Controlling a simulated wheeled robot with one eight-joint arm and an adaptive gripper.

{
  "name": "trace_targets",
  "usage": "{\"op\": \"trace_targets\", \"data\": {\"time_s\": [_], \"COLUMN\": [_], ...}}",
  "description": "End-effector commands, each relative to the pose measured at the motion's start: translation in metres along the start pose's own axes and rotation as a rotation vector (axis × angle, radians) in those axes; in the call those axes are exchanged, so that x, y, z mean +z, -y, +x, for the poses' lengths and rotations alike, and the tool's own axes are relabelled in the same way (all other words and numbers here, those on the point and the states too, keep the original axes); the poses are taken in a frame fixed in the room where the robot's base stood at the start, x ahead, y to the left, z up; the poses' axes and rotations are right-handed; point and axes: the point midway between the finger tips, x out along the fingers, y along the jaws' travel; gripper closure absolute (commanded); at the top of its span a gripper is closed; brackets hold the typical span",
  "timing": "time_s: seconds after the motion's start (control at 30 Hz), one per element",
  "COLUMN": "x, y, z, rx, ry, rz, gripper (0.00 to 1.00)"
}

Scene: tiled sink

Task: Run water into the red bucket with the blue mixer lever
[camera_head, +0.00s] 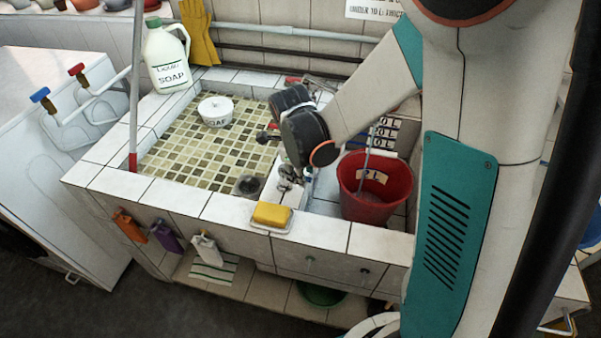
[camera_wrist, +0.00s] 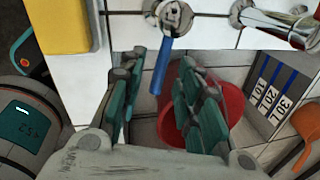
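The red bucket (camera_head: 354,205) stands upright in the right-hand basin, with a pale label inside; it also shows behind my right finger in the wrist view (camera_wrist: 236,101). A thin pale line reaches into it in the head view; I cannot tell whether it is water. The blue mixer lever (camera_wrist: 162,66) sticks out from a chrome mixer (camera_wrist: 174,17) in the wrist view. My gripper (camera_wrist: 156,66) is open, with a teal finger on each side of the lever. I cannot tell whether either finger touches it. My wrist hides much of the mixer in the head view.
A yellow sponge (camera_head: 271,215) lies on the front ledge. The left tiled basin holds a white soap bowl (camera_head: 215,110). A soap jug (camera_head: 166,58) stands at the back left. A volume-marked board (camera_wrist: 273,92) and an orange object (camera_wrist: 301,135) are right of the bucket.

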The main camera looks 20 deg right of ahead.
Motion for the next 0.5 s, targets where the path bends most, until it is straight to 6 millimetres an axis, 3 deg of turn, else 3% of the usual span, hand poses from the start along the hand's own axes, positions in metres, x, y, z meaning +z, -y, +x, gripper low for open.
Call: {"op": "trace_targets", "data": {"time_s": [0.27,0.3,0.43,0.5], "x": [0.0001,0.0001,0.0001,0.0001], "y": [0.0002,0.0002,0.0002,0.0001], "z": [0.0017,0.0017,0.0017,0.0017], "rx": [0.0,0.0,0.0,0.0], "ry": [0.0,0.0,0.0,0.0], "rz": [0.0,0.0,0.0,0.0], "gripper": [0.69,0.71,1.0,1.0]}}
